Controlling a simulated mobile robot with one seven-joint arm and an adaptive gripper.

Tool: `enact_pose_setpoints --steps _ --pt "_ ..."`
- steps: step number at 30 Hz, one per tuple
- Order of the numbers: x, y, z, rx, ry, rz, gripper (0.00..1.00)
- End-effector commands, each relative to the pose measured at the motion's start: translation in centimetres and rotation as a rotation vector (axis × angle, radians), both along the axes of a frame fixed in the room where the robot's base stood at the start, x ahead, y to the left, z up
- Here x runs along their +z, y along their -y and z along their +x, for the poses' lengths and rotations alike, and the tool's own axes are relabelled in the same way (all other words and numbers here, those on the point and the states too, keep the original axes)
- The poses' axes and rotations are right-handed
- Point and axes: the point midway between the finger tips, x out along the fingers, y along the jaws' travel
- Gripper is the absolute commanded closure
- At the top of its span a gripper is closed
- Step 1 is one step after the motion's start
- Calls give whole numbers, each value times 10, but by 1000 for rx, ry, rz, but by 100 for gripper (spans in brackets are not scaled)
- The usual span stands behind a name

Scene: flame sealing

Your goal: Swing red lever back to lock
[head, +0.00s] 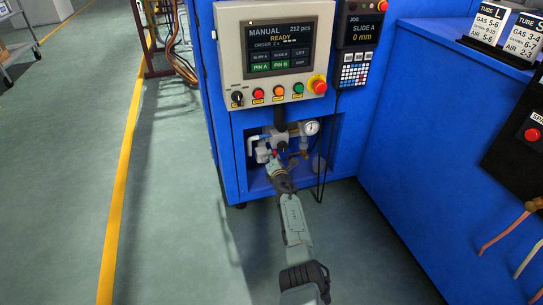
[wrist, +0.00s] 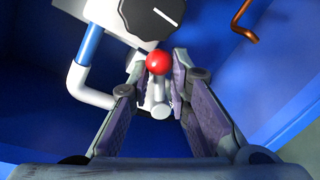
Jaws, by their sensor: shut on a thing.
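The red lever shows in the wrist view as a round red knob (wrist: 158,62) on a pale grey stem. It sits between the fingertips of my gripper (wrist: 159,72), which is shut on it. In the head view my gripper (head: 276,163) reaches into the open recess low in the blue machine. There the lever is mostly hidden by my gripper, with only a speck of red showing. A white valve body with a black knob (wrist: 150,15) is just beyond the lever in the wrist view.
A pressure gauge (head: 312,127) and white pipe (head: 253,143) flank the valve in the recess. The control panel (head: 277,55) overhangs it, and a black cable hangs at its right. A blue cabinet (head: 440,130) stands at the right.

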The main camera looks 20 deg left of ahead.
Motion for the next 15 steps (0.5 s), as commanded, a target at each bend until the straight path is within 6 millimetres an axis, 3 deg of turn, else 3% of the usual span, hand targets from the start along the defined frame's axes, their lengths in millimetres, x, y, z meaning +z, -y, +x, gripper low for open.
enact_pose_setpoints --steps 15 --pt "0 0 1 3 -31 51 100"
